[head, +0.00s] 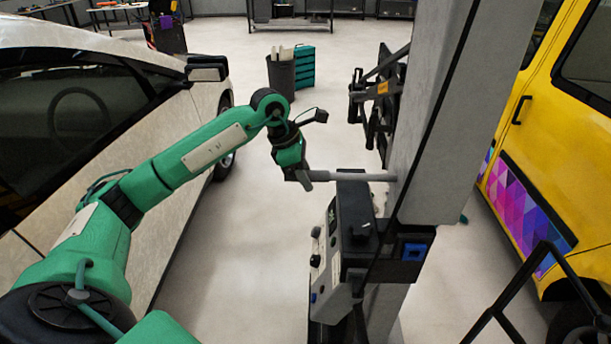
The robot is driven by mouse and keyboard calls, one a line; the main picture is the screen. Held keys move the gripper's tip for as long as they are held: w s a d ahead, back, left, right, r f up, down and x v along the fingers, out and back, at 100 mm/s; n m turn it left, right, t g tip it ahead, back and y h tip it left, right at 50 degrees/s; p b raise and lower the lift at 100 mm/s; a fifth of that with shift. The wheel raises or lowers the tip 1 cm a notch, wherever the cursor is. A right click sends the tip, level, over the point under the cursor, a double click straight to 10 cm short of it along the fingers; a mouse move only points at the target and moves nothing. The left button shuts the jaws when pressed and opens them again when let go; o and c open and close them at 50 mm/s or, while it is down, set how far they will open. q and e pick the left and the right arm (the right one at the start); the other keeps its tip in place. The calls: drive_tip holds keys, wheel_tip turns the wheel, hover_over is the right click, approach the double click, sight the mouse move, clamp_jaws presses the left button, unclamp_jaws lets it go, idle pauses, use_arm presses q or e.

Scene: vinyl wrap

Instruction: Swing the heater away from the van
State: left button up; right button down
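The heater appears to be the tall grey panel or column (455,110) right of centre, with a black and grey control box (345,240) at its lower left. A grey bar handle (355,176) sticks out leftward from the column above the box. The yellow van (570,120) stands at the right, with a gap of floor showing between it and the column. My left gripper (304,179) is at the free left end of the handle, with its fingers overlapping or touching it. Whether they are closed around it is too small to tell. My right gripper is not in view.
A silver car (190,120) stands at the left, beside my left arm. Floor between car and heater is clear. A dark bin (281,74) and teal drawer unit (304,67) stand farther back. Black tubing (535,275) crosses the lower right, near the van's wheel.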

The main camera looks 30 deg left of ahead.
use_arm(q)
drive_tip(key=shift+c, duration=0.9)
drive_tip(key=shift+s+d+f, duration=0.25)
drive_tip(key=shift+s, duration=0.1)
drive_tip(key=shift+s+d, duration=0.2)
drive_tip(key=shift+s, duration=0.1)
drive_tip(key=shift+o, duration=0.4)
drive_tip(key=shift+s+d+r+b, duration=0.15)
drive_tip(key=shift+s+d+b, duration=0.15)
drive_tip(key=shift+s, duration=0.2)
